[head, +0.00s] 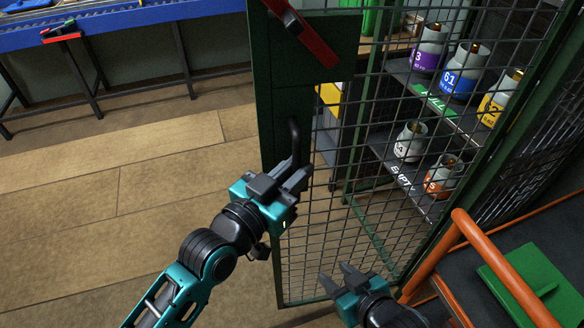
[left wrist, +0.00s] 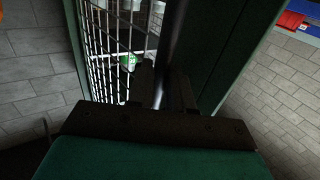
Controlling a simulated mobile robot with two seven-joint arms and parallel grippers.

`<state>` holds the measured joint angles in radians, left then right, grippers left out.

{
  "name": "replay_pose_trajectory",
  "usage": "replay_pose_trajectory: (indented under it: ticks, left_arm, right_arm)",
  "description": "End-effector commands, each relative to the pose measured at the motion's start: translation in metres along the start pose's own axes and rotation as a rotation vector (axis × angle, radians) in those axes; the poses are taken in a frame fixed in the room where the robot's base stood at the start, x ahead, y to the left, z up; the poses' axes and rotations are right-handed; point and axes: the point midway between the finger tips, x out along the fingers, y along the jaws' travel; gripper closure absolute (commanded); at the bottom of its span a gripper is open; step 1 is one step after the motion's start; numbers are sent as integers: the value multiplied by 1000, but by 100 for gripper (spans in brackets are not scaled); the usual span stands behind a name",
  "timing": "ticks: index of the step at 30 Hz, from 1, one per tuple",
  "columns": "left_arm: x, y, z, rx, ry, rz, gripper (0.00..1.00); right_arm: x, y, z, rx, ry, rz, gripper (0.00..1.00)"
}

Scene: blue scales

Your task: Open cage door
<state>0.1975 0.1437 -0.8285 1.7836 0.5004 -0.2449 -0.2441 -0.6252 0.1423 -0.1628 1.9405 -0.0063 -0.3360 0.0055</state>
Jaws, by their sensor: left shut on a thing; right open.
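The cage door (head: 264,80) has a green frame, a solid green panel on its left and dark wire mesh. It appears to stand away from the green post behind it, but I cannot tell how far. A dark upright bar handle (head: 295,137) is on the panel. My left gripper (head: 298,179) is shut on the lower part of this handle. The handle also shows in the left wrist view (left wrist: 172,45), running down between the fingers. A red latch bar (head: 312,40) slants across the panel above. My right gripper (head: 343,277) is open and empty, low in front of the mesh.
Several gas cylinders (head: 461,72) stand on shelves behind the mesh. An orange rail (head: 505,275) and a green block (head: 530,280) lie at the lower right. A blue workbench (head: 130,17) stands at the upper left. The wooden floor left of the door is clear.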

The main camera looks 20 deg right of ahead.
Motion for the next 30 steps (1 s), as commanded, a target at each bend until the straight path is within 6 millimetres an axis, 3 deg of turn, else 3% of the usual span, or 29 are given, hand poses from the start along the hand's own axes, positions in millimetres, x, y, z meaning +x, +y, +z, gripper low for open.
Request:
replay_pose_trajectory:
  ticks: [2, 3, 8, 22, 26, 30]
  left_arm:
    - [2, 7, -4, -4, 11, 12, 100]
    - [2, 7, -4, -3, 11, 12, 78]
    - [2, 6, -4, -3, 9, 11, 63]
    - [-3, 3, 0, -1, 2, 5, 62]
    - [-19, 2, 0, 0, 0, 4, 62]
    - [-49, 2, 1, -1, -1, 5, 62]
  right_arm:
    - [0, 0, 0, 0, 0, 0, 57]
    - [0, 0, 0, 0, 0, 0, 57]
    - [0, 0, 0, 0, 0, 0, 57]
    - [0, 0, 0, 0, 0, 0, 57]
    - [0, 0, 0, 0, 0, 0, 57]
    - [0, 0, 0, 0, 0, 0, 57]
